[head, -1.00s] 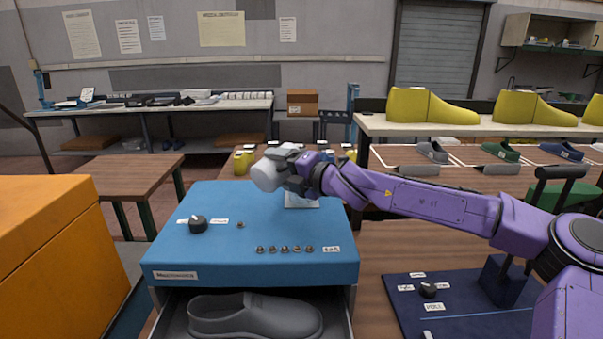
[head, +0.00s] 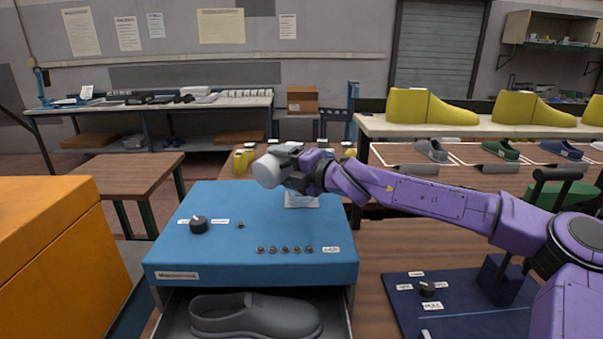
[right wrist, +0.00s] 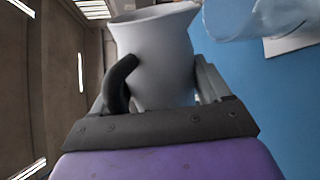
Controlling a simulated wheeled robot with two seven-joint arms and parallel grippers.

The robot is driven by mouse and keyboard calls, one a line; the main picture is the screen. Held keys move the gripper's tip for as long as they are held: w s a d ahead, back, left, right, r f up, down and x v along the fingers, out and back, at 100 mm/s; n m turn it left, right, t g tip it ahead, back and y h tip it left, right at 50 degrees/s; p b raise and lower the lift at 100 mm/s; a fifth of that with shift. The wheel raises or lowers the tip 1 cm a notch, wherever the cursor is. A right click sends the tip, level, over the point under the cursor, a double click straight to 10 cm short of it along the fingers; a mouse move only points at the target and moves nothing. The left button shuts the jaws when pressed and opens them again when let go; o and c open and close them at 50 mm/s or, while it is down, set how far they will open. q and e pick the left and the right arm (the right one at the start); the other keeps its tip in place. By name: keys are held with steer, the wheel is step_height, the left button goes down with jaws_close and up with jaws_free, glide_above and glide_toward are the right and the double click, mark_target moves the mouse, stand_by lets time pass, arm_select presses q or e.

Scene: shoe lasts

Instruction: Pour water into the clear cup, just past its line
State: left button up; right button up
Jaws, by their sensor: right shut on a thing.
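My right gripper (head: 292,172) is shut on a light grey pitcher (head: 267,171) above the blue cabinet top. In the right wrist view the pitcher (right wrist: 160,55) lies tipped well over on its side, its black handle (right wrist: 119,84) at the left and its rim at the top. The clear cup (right wrist: 250,18) shows partly at the top right of that view, close to the pitcher's rim. In the head view the cup (head: 301,199) is faint and partly hidden below the gripper. Its line, the water level and any stream cannot be made out. My left gripper is out of view.
The blue cabinet (head: 240,262) has a black knob (head: 199,224), several small studs and an open drawer holding a grey shoe (head: 255,316). An orange box (head: 60,250) stands at the left. A dark blue panel (head: 455,303) lies at the right.

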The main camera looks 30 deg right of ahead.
mark_target(279, 182)
steer(key=shift+r+m+p, duration=0.4)
steer(key=shift+r+m, duration=0.05)
steer(key=shift+m, duration=0.05)
stand_by(0.6)
steer(key=f+n+b, duration=0.1)
steer(key=b, duration=0.1)
steer(key=a+f+n+b, duration=0.1)
steer(key=b, duration=0.1)
steer(key=s+f+n+b, duration=0.1)
steer(key=f+b, duration=0.1)
steer(key=shift+a, duration=0.3)
step_height(279, 182, up, 3)
steer(key=shift+f+n+t+h+p, duration=0.15)
steer(key=shift+n+t+h+p, duration=0.2)
steer(key=shift+n+p, duration=0.55)
steer(key=shift+w, duration=0.3)
steer(key=shift+r+n+p, duration=0.3)
steer(key=shift+r+p, duration=0.1)
steer(key=shift+s+d+n, duration=0.1)
steer(key=shift+s+n, duration=0.05)
steer(key=shift+n, duration=0.15)
steer(key=shift+s+r, duration=0.1)
